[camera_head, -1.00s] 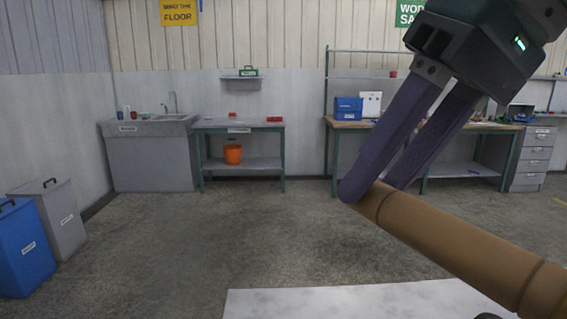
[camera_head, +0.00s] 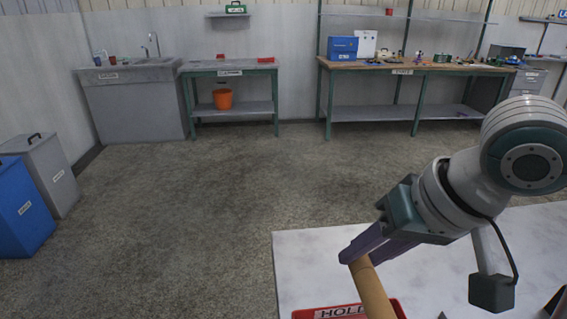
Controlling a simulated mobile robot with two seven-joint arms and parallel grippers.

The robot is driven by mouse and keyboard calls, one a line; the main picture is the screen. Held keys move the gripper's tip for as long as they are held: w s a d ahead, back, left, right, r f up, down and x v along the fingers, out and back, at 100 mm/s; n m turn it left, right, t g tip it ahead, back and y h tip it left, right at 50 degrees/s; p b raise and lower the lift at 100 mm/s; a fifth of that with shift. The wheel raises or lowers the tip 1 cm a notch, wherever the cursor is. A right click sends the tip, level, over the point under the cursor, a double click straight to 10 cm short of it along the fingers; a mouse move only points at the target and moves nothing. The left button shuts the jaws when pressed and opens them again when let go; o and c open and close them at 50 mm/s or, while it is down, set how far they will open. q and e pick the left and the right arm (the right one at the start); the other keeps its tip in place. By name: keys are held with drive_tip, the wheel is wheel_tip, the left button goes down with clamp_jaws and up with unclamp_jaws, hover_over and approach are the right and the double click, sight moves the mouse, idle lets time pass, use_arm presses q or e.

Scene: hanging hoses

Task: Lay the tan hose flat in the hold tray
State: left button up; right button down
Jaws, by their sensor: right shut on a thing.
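The tan hose (camera_head: 371,291) hangs from my right gripper (camera_head: 354,257), whose purple fingers are shut on it near its upper end. The hose slopes down to the bottom edge of the head view, where its lower part is cut off. The hold tray (camera_head: 336,312) is red, with a "HOLD" label, at the bottom of the view on the white table. Only its far rim shows. The hose passes in front of the tray's label; I cannot tell whether it touches the tray. My left gripper is not in view.
The white table (camera_head: 303,262) fills the lower right. Dark objects stand at its bottom edge, partly cut off. Open concrete floor (camera_head: 190,210) lies beyond. A blue bin (camera_head: 22,208) and a grey bin (camera_head: 48,172) stand at the left; a sink and workbenches line the back wall.

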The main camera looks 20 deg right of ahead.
drive_tip(key=f, duration=0.2)
drive_tip(key=s+d+f, duration=0.1)
drive_tip(key=shift+s+f, duration=0.15)
drive_tip(key=shift+f, duration=0.25)
wheel_tip(320, 180, down, 12)
drive_tip(key=b, duration=1.5)
drive_tip(key=shift+b, duration=0.3)
drive_tip(key=shift+c, duration=2.2)
unclamp_jaws()
drive_tip(key=p+v, duration=0.3)
drive_tip(key=v, duration=0.6)
drive_tip(key=shift+s+r, duration=0.2)
drive_tip(key=shift+r, duration=0.15)
